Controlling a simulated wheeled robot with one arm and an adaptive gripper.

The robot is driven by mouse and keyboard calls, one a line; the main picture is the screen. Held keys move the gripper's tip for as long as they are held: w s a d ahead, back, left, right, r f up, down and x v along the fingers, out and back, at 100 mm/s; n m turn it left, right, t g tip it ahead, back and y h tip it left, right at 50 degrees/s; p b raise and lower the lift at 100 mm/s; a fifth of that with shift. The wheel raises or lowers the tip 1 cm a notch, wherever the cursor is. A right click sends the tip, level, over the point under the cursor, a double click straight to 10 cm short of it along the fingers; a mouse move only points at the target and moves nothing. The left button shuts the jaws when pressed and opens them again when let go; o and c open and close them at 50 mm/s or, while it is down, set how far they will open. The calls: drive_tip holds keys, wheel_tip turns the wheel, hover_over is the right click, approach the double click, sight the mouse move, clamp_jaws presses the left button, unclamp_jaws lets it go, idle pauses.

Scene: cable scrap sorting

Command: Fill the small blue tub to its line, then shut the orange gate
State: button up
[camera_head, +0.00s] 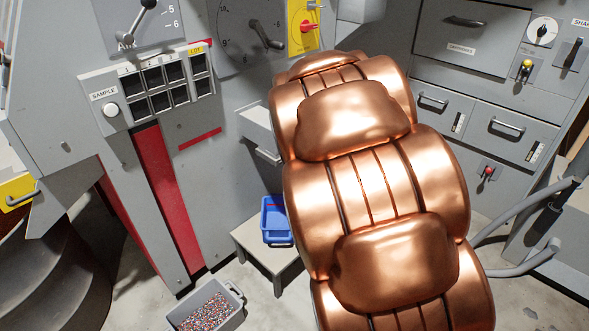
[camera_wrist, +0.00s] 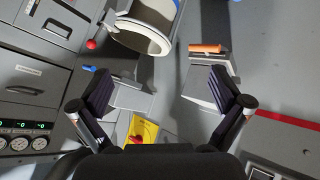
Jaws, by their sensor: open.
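The small blue tub (camera_head: 269,232) sits upright on a low grey stand, left of my copper arm in the head view. A thin reddish mark shows near its upper edge; its fill level is too small to tell. An orange bar (camera_wrist: 205,48) lies across the top of a pale grey spout-like part in the wrist view; I cannot tell whether it is the gate's handle. My gripper (camera_wrist: 155,90) is open and empty, its dark pads wide apart, with the orange bar beyond the right pad. My gripper is hidden in the head view.
A grey bin (camera_head: 232,294) of mixed coloured granules stands on the floor at lower left. The low stand (camera_head: 274,267) is beside my arm. A yellow plate with a red knob (camera_head: 306,26) is on the machine; a white round vessel (camera_wrist: 143,40) shows in the wrist view.

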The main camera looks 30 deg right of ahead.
drive_tip(key=w+d+f+n+t+y+b, duration=0.25)
drive_tip(key=w+d+f+t+b, duration=0.35)
drive_tip(key=w, duration=0.5)
drive_tip(key=a+f+n+t+y+b, duration=0.3)
drive_tip(key=a+f+t+y+b, duration=0.15)
drive_tip(key=f+y, duration=0.3)
drive_tip(key=shift+d+r+b+x, duration=0.15)
drive_tip(key=shift+r+b+x, duration=0.05)
drive_tip(key=shift+x, duration=0.9)
drive_tip(key=shift+d+r+b+x, duration=0.15)
drive_tip(key=shift+r+b+x, duration=0.05)
drive_tip(key=shift+x, duration=0.95)
drive_tip(key=shift+d+r+b+x, duration=0.15)
drive_tip(key=shift+r+b+x, duration=0.05)
drive_tip(key=shift+x, duration=0.9)
drive_tip(key=shift+w, duration=0.15)
drive_tip(key=shift+c, duration=0.3)
drive_tip(key=c, duration=1.3)
